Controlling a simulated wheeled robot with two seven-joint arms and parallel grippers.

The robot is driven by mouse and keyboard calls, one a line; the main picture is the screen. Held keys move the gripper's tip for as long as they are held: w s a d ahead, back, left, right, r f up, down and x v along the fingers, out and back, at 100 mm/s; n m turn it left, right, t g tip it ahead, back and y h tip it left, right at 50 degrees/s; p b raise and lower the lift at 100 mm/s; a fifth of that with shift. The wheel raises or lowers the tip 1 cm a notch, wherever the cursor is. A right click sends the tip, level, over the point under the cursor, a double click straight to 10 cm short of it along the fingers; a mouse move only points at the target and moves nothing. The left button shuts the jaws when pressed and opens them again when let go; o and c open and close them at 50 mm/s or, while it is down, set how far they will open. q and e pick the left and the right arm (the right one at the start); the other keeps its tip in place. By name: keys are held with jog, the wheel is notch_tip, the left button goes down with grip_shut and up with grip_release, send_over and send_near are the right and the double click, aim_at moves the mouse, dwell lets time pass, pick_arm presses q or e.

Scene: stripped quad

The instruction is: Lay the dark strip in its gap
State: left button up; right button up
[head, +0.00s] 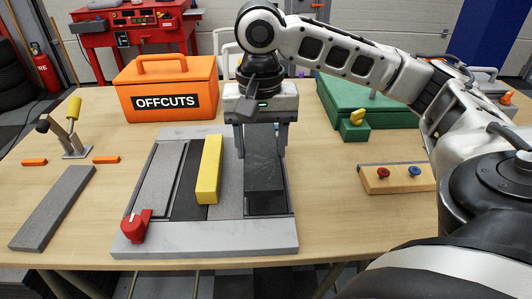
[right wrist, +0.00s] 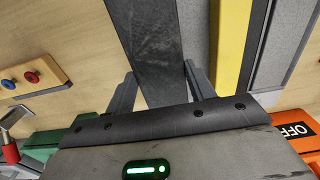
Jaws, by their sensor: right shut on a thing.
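The dark strip (head: 264,166) is long and charcoal grey. My right gripper (head: 262,150) is shut across it near its far end, one finger on each side. The strip lies lengthwise over the right-hand part of the grey frame (head: 200,241), in line with its dark gap; I cannot tell how high it is above the bottom. In the right wrist view the strip (right wrist: 156,48) runs between the fingers (right wrist: 160,88). A yellow bar (head: 209,168) lies on the frame, left of the strip. My left gripper is not in view.
A red block (head: 134,228) sits on the frame's front left corner. A loose grey strip (head: 54,208) and a yellow-handled toggle clamp (head: 72,130) are at left. An orange OFFCUTS box (head: 170,75), a green case (head: 345,98) and a wooden block with knobs (head: 397,180) surround the frame.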

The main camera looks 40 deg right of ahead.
aim_at(265, 148)
jog(key=shift+d+f, duration=0.25)
jog(key=f, duration=0.1)
jog(key=f+b, duration=0.1)
jog(key=f, duration=0.1)
jog(key=shift+d+f, duration=0.15)
jog(key=shift+d, duration=0.2)
jog(key=shift+f, duration=0.25)
jog(key=shift+f, duration=0.2)
jog(key=o, duration=1.1)
jog(key=shift+a+f, duration=0.1)
jog(key=shift+c, duration=0.2)
jog(key=shift+s, duration=0.1)
